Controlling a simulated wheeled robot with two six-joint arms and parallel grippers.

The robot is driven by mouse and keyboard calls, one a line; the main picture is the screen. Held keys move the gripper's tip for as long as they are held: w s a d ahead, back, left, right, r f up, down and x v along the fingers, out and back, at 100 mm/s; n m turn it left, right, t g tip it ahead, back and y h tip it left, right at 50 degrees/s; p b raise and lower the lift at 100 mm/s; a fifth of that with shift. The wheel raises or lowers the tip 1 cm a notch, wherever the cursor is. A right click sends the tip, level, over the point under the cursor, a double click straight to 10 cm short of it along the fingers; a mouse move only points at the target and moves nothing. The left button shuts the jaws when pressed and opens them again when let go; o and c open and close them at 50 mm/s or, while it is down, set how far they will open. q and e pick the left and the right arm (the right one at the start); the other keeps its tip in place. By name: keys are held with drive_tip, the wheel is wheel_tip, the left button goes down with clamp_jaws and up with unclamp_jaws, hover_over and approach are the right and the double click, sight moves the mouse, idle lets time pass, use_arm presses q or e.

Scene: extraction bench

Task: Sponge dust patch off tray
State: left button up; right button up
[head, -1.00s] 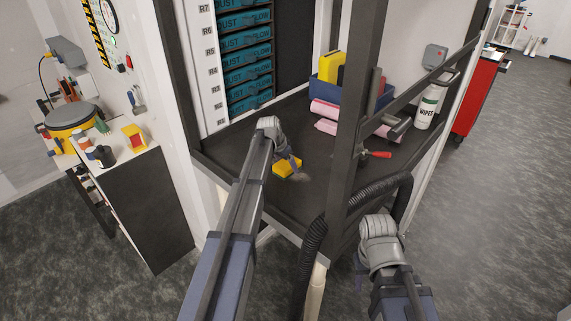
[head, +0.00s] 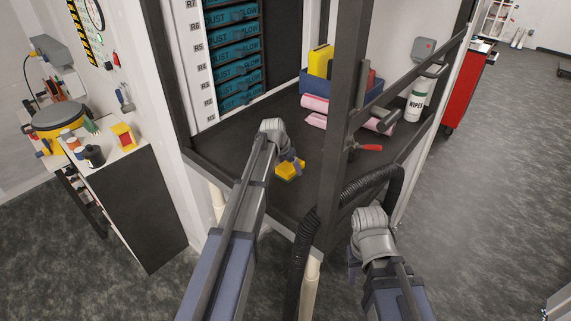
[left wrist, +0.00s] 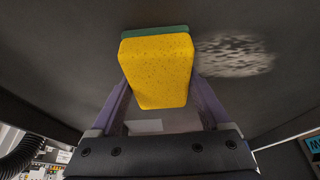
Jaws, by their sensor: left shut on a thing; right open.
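A yellow sponge (head: 289,172) with a green side is held by my left gripper (head: 296,165) over the dark tray surface (head: 235,150). In the left wrist view the sponge (left wrist: 158,72) sits between both purple fingers, its green side turned to the surface. Whether it touches the surface is hard to tell. A pale grey, speckled dust patch (left wrist: 233,55) lies right beside the sponge in that view. In the head view I cannot make the patch out now. My right gripper (head: 354,264) is open and empty, outside the bench front, and mostly hidden by its wrist.
A dark upright post (head: 340,130) and a black hose (head: 372,190) stand to the right of my left arm. Further back are a blue bin (head: 345,90), pink rolls (head: 316,103), a red-handled tool (head: 368,147) and a wipes canister (head: 417,100). Teal drawers (head: 233,70) line the back left.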

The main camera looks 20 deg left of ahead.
sight(299, 178)
use_arm(q)
drive_tip(key=shift+s+d, duration=0.2)
drive_tip(key=shift+d, duration=0.3)
drive_tip(key=shift+s+d, duration=0.1)
drive_tip(key=shift+s+d, duration=0.3)
drive_tip(key=shift+d, duration=0.45)
drive_tip(key=shift+s+d, duration=0.3)
drive_tip(key=shift+d, duration=0.4)
drive_tip(key=shift+f, duration=0.1)
drive_tip(key=shift+a, duration=0.1)
drive_tip(key=shift+w+a, duration=0.5)
drive_tip(key=shift+a, duration=0.55)
drive_tip(key=shift+w+a, duration=0.45)
drive_tip(key=shift+a, duration=0.55)
drive_tip(key=shift+w+a, duration=0.5)
drive_tip(key=shift+a, duration=0.55)
